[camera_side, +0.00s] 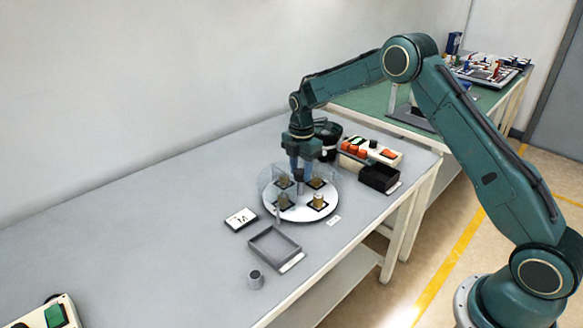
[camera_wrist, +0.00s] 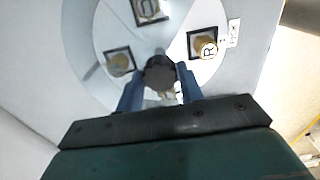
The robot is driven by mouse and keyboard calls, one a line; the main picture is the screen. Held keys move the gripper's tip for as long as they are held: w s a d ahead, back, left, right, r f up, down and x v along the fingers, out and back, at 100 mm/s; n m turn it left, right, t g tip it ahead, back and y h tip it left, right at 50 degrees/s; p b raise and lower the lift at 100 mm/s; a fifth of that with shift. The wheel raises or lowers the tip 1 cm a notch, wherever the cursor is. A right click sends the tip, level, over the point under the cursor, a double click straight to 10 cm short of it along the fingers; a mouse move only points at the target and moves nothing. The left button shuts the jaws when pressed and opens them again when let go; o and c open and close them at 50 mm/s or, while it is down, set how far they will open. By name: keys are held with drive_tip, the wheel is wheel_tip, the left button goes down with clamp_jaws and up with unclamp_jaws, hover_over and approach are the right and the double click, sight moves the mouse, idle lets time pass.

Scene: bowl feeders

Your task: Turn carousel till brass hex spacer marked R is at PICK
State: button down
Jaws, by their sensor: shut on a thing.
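The carousel is a white disc (camera_side: 272,208) on the grey bench, with several brass spacers in dark square pockets. In the wrist view the spacer marked R (camera_wrist: 208,47) sits in the pocket beside the PICK label (camera_wrist: 233,33), roughly in line with it from the hub. Another spacer (camera_wrist: 118,63) lies at left, and one (camera_wrist: 147,9) with a hard-to-read mark is at the top. A further one is mostly hidden behind my gripper. My gripper (camera_wrist: 160,88), also above the disc in the side view (camera_side: 299,165), is shut on the dark central knob (camera_wrist: 159,70).
A clear guard (camera_side: 266,178) stands around the carousel's back. A grey tray (camera_side: 273,247), a small grey cylinder (camera_side: 256,279) and a card marked M (camera_side: 240,219) lie in front and left. The bench's left is mostly clear.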

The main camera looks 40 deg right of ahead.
drive_tip(key=shift+r, duration=0.1)
drive_tip(key=c, duration=0.9)
unclamp_jaws()
wheel_tip(320, 180, up, 14)
